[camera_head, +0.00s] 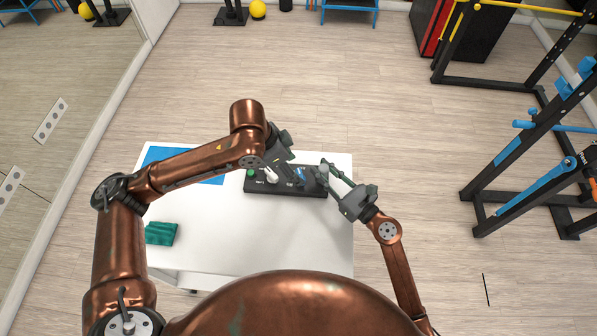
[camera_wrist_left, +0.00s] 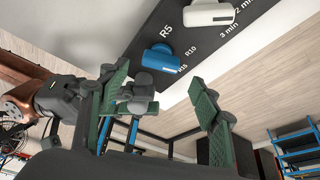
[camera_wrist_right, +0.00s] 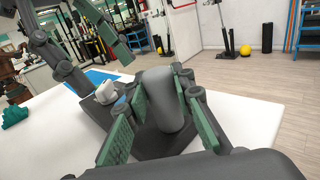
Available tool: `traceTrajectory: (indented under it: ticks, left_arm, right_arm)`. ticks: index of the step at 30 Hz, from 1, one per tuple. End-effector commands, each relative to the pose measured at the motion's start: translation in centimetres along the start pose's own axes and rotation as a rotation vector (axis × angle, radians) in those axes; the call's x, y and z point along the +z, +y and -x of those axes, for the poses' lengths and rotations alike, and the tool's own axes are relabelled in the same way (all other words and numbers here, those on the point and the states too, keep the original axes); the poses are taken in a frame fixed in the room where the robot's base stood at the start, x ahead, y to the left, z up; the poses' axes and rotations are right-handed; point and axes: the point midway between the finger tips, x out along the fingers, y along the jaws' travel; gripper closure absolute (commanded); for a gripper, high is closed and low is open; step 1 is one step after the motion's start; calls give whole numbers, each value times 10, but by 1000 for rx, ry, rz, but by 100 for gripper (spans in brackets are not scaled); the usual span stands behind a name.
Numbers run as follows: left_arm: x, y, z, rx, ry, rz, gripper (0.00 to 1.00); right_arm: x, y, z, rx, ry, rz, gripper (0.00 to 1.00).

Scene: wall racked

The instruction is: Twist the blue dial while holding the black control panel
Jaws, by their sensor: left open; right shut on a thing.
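The black control panel (camera_head: 262,187) lies on the white table, with a green knob at its left, a white dial (camera_head: 271,175) and the blue dial (camera_head: 300,174). The blue dial (camera_wrist_left: 162,58) shows clearly in the left wrist view, beside printed R marks. My left gripper (camera_wrist_left: 158,78) is open, its padded fingers spread close to the blue dial; contact cannot be told. My right gripper (camera_head: 326,171) is shut on the panel's right end.
The white table (camera_head: 230,240) has free room in front of the panel. Racks (camera_head: 530,150) stand on the right, clear of the table.

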Motion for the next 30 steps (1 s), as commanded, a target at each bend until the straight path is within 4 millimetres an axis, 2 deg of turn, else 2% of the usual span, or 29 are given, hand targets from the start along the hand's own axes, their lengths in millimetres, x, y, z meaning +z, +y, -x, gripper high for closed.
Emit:
traceTrajectory:
  ticks: [3, 9, 20, 30]
  left_arm:
    - [0, 1, -21, 2, -1, 1, 42]
    - [0, 0, -40, 0, -1, 0, 42]
    - [0, 0, -44, 0, 0, -1, 42]
    - [0, 0, -44, -1, 0, -1, 65]
  right_arm:
    - [0, 0, 0, 0, 0, 0, 100]
    - [0, 0, 0, 0, 0, 0, 100]
    - [0, 0, 0, 0, 0, 0, 100]
    - [0, 0, 0, -1, 0, 0, 100]
